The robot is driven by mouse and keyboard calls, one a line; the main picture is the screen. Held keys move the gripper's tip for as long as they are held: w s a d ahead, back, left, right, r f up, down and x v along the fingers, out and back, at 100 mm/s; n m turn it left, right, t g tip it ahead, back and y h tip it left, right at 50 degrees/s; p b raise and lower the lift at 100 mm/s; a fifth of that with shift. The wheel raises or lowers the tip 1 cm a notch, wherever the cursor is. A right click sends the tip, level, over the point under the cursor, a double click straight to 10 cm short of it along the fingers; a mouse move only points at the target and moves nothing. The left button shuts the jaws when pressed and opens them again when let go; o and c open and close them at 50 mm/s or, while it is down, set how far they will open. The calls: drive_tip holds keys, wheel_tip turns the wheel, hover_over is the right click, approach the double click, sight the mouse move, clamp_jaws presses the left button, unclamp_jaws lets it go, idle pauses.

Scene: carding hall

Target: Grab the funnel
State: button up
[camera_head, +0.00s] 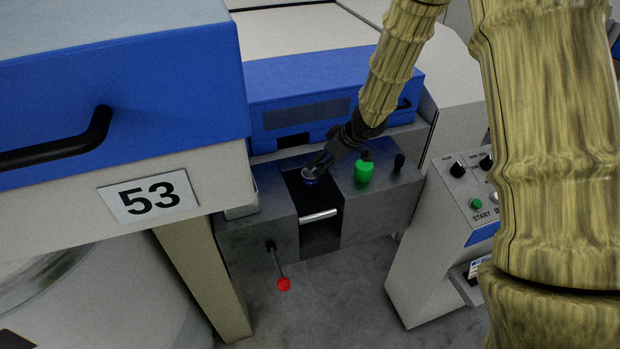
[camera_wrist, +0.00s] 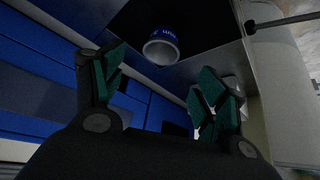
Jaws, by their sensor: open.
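The likely funnel (camera_head: 309,176) is a small round piece with a blue band and a pale rim. It sits on the dark recessed plate in the middle of the grey metal block. In the wrist view the funnel (camera_wrist: 161,47) shows a blue lettered band and a whitish ring, ahead of the gap between my fingers. My gripper (camera_head: 321,163) is right at the funnel in the head view, partly covering it. In the wrist view my gripper (camera_wrist: 160,80) has its green-padded fingers spread apart with nothing between the pads. Contact with the funnel cannot be told.
A green bottle-shaped piece (camera_head: 364,171) stands just right of my gripper, with a black knob (camera_head: 398,163) beyond it. A red-tipped lever (camera_head: 283,284) hangs in front of the block. A blue-and-white machine body (camera_head: 150,200) is at left and a control panel (camera_head: 475,190) at right.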

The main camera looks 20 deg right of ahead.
sight(310, 174)
drive_tip(key=x, duration=0.4)
drive_tip(key=shift+f, duration=0.25)
drive_tip(key=shift+w+a+f, duration=0.2)
drive_tip(key=shift+f, duration=0.3)
drive_tip(key=shift+p+x, duration=0.65)
drive_tip(key=shift+x, duration=1.55)
drive_tip(key=c, duration=1.2)
